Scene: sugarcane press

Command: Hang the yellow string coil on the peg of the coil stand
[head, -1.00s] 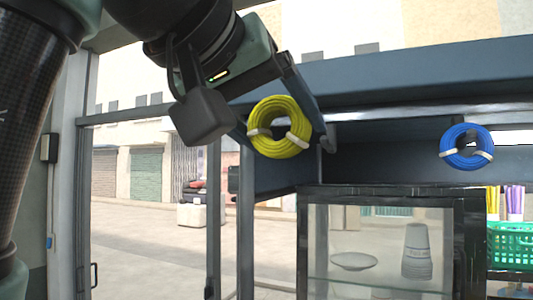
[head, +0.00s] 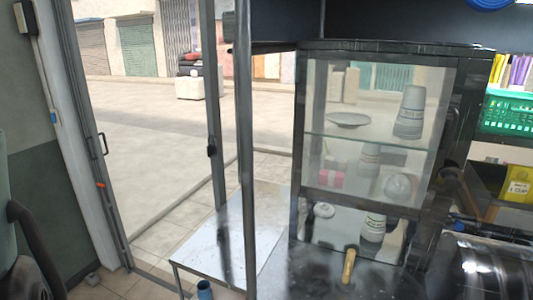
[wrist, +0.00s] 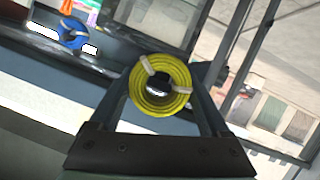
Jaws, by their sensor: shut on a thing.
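The yellow string coil (wrist: 141,104), with pale ties, is in the wrist view between the two fingers of my gripper (wrist: 162,86). The gripper is shut on it, and the coil's round face is toward the wrist camera. A dark and pale shape shows through the coil's hole; I cannot tell whether it is a peg or background. The gripper and yellow coil are out of the head view. I cannot make out the coil stand's peg.
A blue coil (wrist: 71,42) hangs at the upper left of the wrist view; its lower edge (head: 490,4) shows in the head view. A glass cabinet (head: 472,110) stands below, with a green basket (head: 508,113) to its right. A metal table (head: 215,245) is at lower middle.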

